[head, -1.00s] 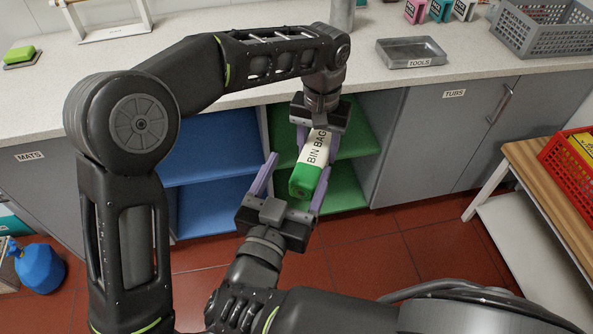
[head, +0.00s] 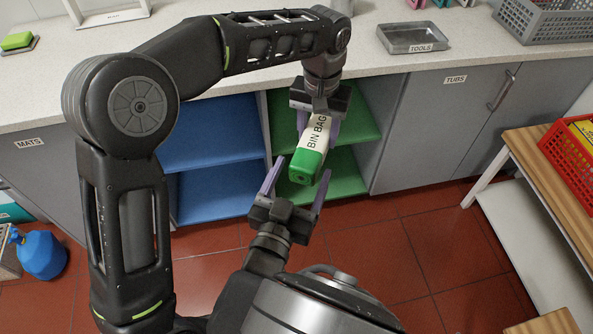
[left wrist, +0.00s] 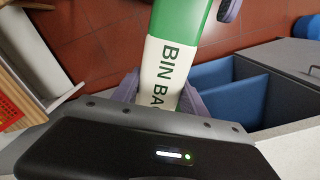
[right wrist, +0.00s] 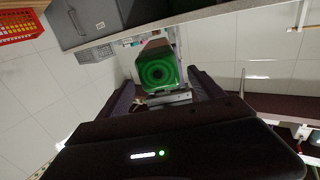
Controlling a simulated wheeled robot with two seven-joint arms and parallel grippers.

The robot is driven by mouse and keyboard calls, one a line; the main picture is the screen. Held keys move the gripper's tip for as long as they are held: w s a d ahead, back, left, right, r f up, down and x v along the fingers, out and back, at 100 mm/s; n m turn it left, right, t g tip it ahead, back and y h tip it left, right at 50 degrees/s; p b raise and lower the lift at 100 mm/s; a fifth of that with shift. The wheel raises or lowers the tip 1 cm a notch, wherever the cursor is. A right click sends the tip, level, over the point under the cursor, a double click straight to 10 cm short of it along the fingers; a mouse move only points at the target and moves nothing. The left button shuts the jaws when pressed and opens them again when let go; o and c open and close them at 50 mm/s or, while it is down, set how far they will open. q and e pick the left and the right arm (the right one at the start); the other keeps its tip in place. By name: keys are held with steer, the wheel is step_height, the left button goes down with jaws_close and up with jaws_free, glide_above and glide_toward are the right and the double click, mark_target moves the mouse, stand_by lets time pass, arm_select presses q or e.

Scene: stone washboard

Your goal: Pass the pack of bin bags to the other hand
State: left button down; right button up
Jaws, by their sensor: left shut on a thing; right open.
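The pack of bin bags (head: 312,148) is a white and green roll with BIN BAG lettering. My left gripper (head: 318,120) is shut on its far white end and holds it in the air, green end towards me. The pack also shows in the left wrist view (left wrist: 168,62), between the left fingers. My right gripper (head: 294,182) is open and lower, with its purple fingers pointing up at the pack's green end.
Behind the pack are open shelves, blue (head: 212,142) and green (head: 345,172), under the pale counter (head: 200,108). A metal tools tray (head: 412,38) and a grey basket (head: 548,20) stand on the counter. A wooden rack (head: 535,165) with a red basket (head: 571,150) is at right.

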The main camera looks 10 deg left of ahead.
mark_target(309, 155)
arm_select(q)
steer(key=shift+w+d, duration=0.1)
arm_select(e)
steer(key=x, duration=0.5)
steer(key=shift+w, duration=0.2)
steer(key=shift+c, duration=0.5)
steer(key=c, duration=1.5)
arm_select(q)
steer(key=c, duration=0.5)
jaws_free()
arm_select(e)
jaws_close()
